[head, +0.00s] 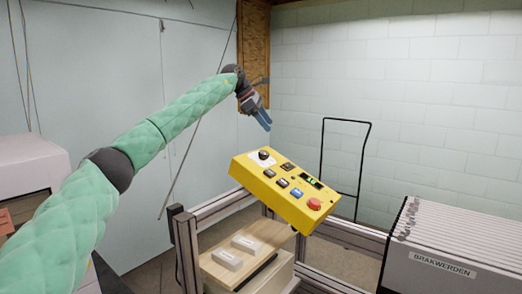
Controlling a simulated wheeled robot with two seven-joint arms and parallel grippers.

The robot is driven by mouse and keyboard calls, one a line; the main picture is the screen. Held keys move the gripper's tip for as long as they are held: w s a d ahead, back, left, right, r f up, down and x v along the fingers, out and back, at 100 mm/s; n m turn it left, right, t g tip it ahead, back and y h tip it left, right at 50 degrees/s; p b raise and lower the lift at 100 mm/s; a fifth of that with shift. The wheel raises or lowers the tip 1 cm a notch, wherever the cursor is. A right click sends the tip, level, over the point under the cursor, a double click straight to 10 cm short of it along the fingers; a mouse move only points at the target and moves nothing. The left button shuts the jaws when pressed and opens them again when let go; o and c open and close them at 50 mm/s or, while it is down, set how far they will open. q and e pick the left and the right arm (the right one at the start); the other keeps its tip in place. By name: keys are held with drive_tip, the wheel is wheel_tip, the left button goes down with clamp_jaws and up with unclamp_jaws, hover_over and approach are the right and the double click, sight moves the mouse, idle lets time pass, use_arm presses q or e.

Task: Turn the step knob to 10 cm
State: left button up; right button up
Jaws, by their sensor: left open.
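A yellow control box (259,188) is mounted on a metal frame in the middle of the head view, its panel tilted. A black knob (264,154) on a white plate sits at the panel's upper left; I take it for the step knob. Its setting is too small to read. A small green-lit display (312,182) is on the panel, its figures not clearly legible. My left gripper (264,120) is open and empty, above the box and apart from the knob, its bluish fingers pointing down. My right gripper is not in view.
The panel also has a red round button (314,204) and several small keys. A metal rail frame (186,245) stands below. White blocks (245,243) lie on a wooden board. A rack marked BRAKWERDEN (442,265) stands at the right.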

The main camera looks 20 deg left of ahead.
sight(264, 152)
use_arm(q)
drive_tip(key=s+m+g, duration=0.1)
drive_tip(key=s+a+f+m+g+y, duration=0.1)
drive_tip(key=s, duration=0.1)
drive_tip(key=s+a+f+m+g, duration=0.1)
drive_tip(key=s, duration=0.1)
drive_tip(key=shift+s+a+y, duration=0.1)
drive_tip(key=shift+a+y, duration=0.05)
drive_tip(key=shift+y, duration=0.25)
drive_tip(key=shift+f, duration=0.25)
drive_tip(key=shift+p+x, duration=1.5)
drive_tip(key=shift+x, duration=2.15)
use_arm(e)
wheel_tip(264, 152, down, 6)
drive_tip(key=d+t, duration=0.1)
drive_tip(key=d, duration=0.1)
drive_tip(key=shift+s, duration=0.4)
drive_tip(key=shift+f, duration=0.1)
use_arm(q)
drive_tip(key=c, duration=1)
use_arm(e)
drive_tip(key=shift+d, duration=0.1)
